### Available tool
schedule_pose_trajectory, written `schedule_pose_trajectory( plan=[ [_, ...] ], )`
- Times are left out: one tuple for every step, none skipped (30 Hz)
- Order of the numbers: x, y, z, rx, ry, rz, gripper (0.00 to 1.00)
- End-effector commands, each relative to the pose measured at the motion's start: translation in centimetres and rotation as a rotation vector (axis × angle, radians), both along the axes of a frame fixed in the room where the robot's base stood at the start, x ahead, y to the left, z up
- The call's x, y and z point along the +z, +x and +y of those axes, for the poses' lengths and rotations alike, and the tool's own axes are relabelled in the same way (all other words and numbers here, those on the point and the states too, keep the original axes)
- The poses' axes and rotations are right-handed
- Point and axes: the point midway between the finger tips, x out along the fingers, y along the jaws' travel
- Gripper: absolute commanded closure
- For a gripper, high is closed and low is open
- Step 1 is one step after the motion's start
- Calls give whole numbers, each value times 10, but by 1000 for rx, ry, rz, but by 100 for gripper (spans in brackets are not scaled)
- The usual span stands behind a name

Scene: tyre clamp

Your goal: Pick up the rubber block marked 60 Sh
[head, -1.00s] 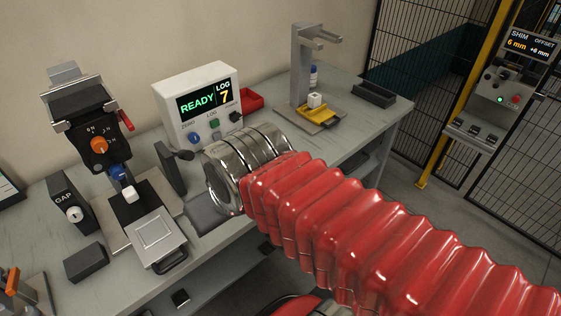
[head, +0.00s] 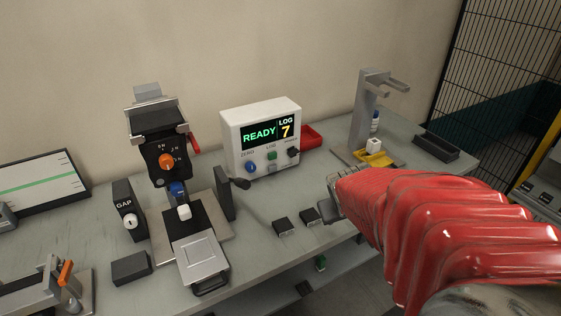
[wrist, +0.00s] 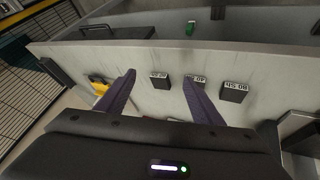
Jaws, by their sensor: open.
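Several small dark blocks with white top labels stand in a row on the bench. In the wrist view they are a left block (wrist: 160,80), a middle block (wrist: 195,82) and a right block (wrist: 235,91). The labels are upside down and small; the middle one seems to read 60 Sh, the right one 80 Sh, and the left is unclear. In the head view two blocks show, one (head: 283,226) beside another (head: 309,217). My gripper (wrist: 159,80) is open and empty above the row; its right finger partly overlaps the middle block. It also shows in the head view (head: 333,197).
A yellow tray (head: 376,160) and grey stand lie beyond my arm. The READY console (head: 262,138) stands behind the blocks. A clamp device with a metal plate (head: 198,257) is at left. The bench's front edge is close to the blocks.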

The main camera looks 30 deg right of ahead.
Motion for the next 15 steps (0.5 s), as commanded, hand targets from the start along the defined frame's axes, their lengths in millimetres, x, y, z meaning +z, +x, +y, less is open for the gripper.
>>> schedule_pose_trajectory(
  plan=[
    [-11,-4,-18,-18,-7,11,39],
    [-17,-6,-28,-24,-12,14,39],
    [-25,-9,-41,-32,-19,17,39],
    [-30,-11,-50,-36,-24,18,39],
    [-36,-13,-59,-39,-28,19,39],
    [-43,-17,-70,-43,-34,22,39],
    [-49,-19,-77,-45,-36,23,39],
    [-54,-22,-85,-48,-38,24,39],
    [-62,-26,-94,-49,-41,24,39],
    [-68,-28,-101,-50,-41,24,39],
    [-73,-31,-107,-51,-42,23,39],
    [-81,-35,-115,-51,-42,22,39],
    [-87,-39,-121,-52,-41,21,39],
    [-93,-42,-126,-51,-38,17,39],
    [-101,-46,-133,-47,-33,14,39]
  ],
)
